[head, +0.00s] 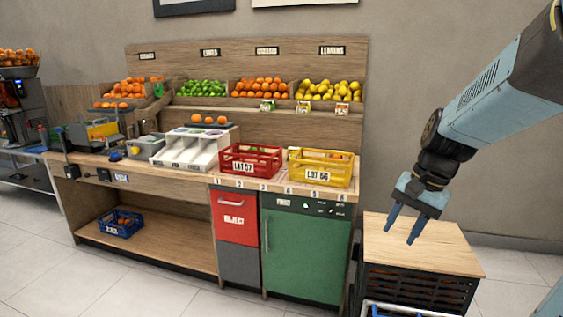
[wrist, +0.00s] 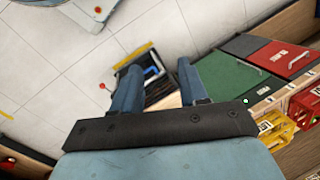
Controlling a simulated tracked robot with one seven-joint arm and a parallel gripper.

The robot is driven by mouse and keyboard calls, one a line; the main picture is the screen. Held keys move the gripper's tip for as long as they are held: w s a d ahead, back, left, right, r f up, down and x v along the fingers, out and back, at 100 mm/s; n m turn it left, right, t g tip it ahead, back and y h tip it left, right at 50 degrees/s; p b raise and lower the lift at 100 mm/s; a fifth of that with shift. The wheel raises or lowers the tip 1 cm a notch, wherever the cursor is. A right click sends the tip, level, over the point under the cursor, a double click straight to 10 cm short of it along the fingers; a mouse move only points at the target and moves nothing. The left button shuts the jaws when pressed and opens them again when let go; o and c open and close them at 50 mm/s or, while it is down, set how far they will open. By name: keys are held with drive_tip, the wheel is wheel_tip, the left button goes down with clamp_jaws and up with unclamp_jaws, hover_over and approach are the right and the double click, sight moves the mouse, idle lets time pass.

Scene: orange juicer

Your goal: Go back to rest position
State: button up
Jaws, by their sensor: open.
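My gripper (head: 404,226) hangs from my blue-grey arm at the right of the head view, fingers pointing down. Its two blue fingers are apart and nothing is between them. It is above and in front of a low stand with a wooden top (head: 440,243), apart from it as far as I can tell. In the wrist view my gripper (wrist: 157,98) also shows its fingers spread, with the floor and a dark crate (wrist: 158,88) beyond them.
A wooden counter (head: 130,168) carries a red crate (head: 250,160) and a yellow crate (head: 320,169). Below are a red reject door (head: 234,218) and a green cabinet (head: 304,250). A blue crate (head: 121,223) sits on the lower shelf. Tiled floor (head: 60,260) is clear at the left.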

drive_tip(key=s+a+r+n+t+h, duration=0.1)
drive_tip(key=s+r+n+t+h, duration=0.2)
drive_tip(key=s+r+n+t, duration=0.2)
drive_tip(key=shift+s+a+r+n, duration=0.4)
drive_tip(key=shift+s+r+n, duration=0.75)
drive_tip(key=shift+s, duration=0.55)
drive_tip(key=shift+r, duration=0.1)
